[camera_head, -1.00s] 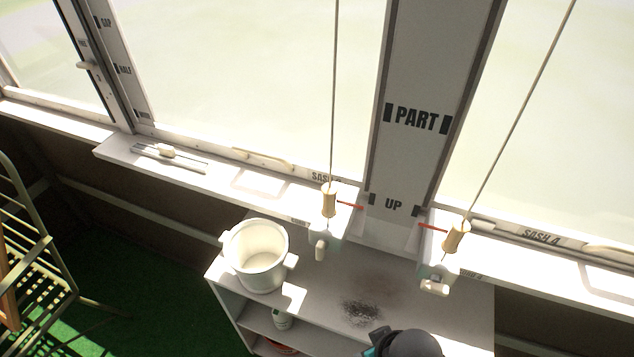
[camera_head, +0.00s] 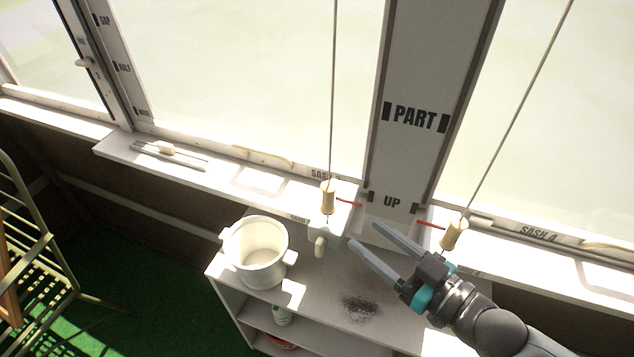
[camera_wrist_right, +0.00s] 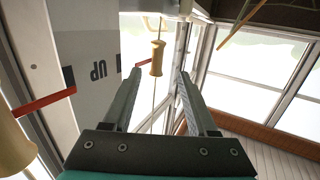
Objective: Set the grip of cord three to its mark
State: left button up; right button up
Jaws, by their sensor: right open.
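Cord three's wooden grip (camera_head: 328,197) hangs on its cord above the sash 3 sill, left of the post (camera_head: 418,75). Its red pointer (camera_head: 348,204) reaches toward the post, close to the black mark by the word UP (camera_head: 392,202). A PART mark (camera_head: 415,117) is higher on the post. My right gripper (camera_head: 362,234) is open and empty, below and right of this grip and apart from it. In the right wrist view, a grip that looks like cord three's (camera_wrist_right: 157,58) shows ahead between the open fingers (camera_wrist_right: 160,80). My left gripper is not in view.
Cord four's grip (camera_head: 453,234) with its red pointer hangs close beside my right gripper. A white pot (camera_head: 256,252) stands on the shelf unit (camera_head: 318,301) below. A cleat (camera_head: 320,244) sits under cord three. A folding chair (camera_head: 32,250) is far left.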

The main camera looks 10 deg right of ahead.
aim_at(328, 198)
jog(key=shift+t+y, duration=0.4)
jog(key=x, duration=0.5)
jog(key=r+b+x, duration=0.1)
jog(key=x, duration=0.8)
jog(key=shift+w+d+r+b, duration=0.15)
jog(key=shift+w+b, duration=0.2)
jog(key=shift+w, duration=0.2)
grip_shut()
dwell(0.8)
